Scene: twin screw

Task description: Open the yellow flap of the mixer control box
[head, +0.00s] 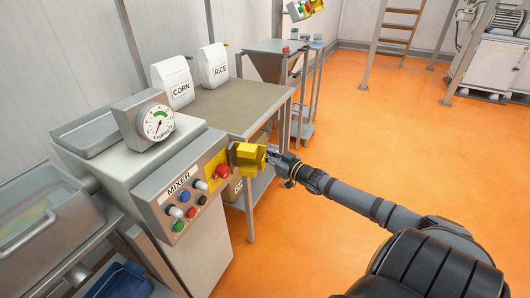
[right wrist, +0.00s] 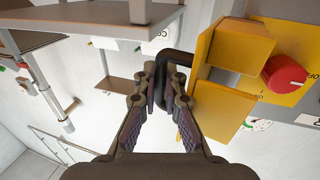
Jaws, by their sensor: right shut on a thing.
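The mixer control box (head: 165,197) is a grey panel labelled MIXER with several coloured buttons, at the left of the head view. Its yellow flap (head: 246,152) stands swung out to the right, away from the panel. A red knob (head: 222,171) shows uncovered on a yellow plate. In the right wrist view the flap (right wrist: 222,108) stands right of the fingers, with the red knob (right wrist: 286,75) beyond it. My right gripper (head: 272,153) is shut on the flap's dark handle (right wrist: 178,60), at its outer side. My left gripper is not in view.
A dial gauge (head: 157,123) sits on top of the mixer. A table (head: 230,103) behind holds the corn bag (head: 173,83) and rice bag (head: 213,65). Open orange floor (head: 400,140) lies to the right.

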